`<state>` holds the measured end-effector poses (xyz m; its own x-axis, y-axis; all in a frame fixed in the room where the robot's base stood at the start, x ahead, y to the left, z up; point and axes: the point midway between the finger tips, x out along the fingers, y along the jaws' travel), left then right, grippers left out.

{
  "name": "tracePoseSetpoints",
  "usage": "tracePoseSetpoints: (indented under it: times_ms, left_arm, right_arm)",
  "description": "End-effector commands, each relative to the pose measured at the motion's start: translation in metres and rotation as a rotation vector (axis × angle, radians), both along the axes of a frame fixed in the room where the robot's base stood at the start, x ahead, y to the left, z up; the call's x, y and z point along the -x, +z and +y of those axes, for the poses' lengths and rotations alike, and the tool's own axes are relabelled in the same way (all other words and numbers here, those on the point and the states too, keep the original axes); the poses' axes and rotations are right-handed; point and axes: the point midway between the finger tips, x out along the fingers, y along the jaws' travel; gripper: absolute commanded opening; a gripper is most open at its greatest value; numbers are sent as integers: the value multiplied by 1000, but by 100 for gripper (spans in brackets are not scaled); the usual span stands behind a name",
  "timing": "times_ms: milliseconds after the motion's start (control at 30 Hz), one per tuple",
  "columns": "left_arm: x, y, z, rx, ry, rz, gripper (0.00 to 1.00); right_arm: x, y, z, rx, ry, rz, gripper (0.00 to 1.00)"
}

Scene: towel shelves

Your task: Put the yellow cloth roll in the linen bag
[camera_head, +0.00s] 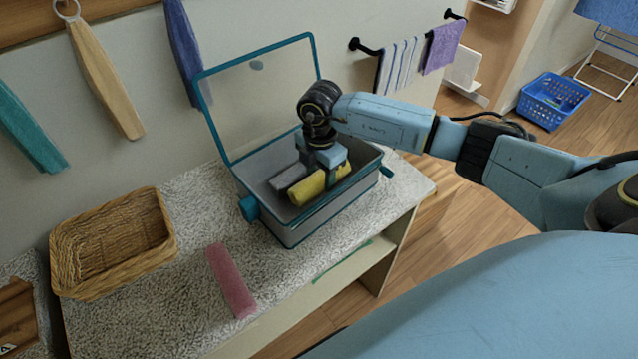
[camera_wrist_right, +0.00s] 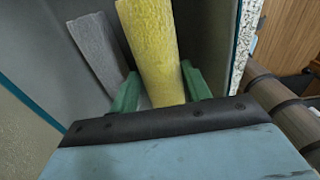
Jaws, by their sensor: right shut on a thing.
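The yellow cloth roll (camera_head: 308,190) lies inside the open linen bag (camera_head: 295,238), a grey box-like bag with teal edging and a raised lid. My right gripper (camera_head: 332,178) reaches down into the bag and is shut on the yellow roll. In the right wrist view the roll (camera_wrist_right: 155,50) stands between the green fingers of my right gripper (camera_wrist_right: 160,92). Part of the roll is hidden by the gripper in the head view. I cannot tell whether the roll touches the bag's floor. My left gripper is not in view.
A grey roll (camera_head: 287,177) lies in the bag beside the yellow one, also in the wrist view (camera_wrist_right: 97,50). A wicker basket (camera_head: 112,285) and a pink roll (camera_head: 231,281) lie on the speckled shelf top (camera_head: 185,320). Cloths hang on the wall behind.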

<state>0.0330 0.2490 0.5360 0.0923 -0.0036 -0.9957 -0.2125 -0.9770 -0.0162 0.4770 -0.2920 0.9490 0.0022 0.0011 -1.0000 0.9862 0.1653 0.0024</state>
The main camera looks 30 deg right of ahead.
Motion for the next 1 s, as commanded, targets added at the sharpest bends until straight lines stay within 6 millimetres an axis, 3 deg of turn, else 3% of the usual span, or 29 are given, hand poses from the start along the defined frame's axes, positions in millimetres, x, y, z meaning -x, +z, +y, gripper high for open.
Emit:
tracePoseSetpoints:
  times_ms: [300, 667, 700, 833, 1000]
  left_arm:
    - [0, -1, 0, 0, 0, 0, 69]
    - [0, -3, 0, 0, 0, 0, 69]
    - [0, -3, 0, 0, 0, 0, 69]
    - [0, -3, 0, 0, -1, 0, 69]
    - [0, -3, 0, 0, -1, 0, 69]
  right_arm:
    - [0, -37, 0, 0, 1, 1, 21]
    - [0, -41, 0, 1, 2, 0, 21]
    - [0, -41, 0, 1, 2, 0, 52]
    - [0, -40, 0, 1, 2, 0, 69]
    - [0, -40, 0, 1, 2, 0, 69]
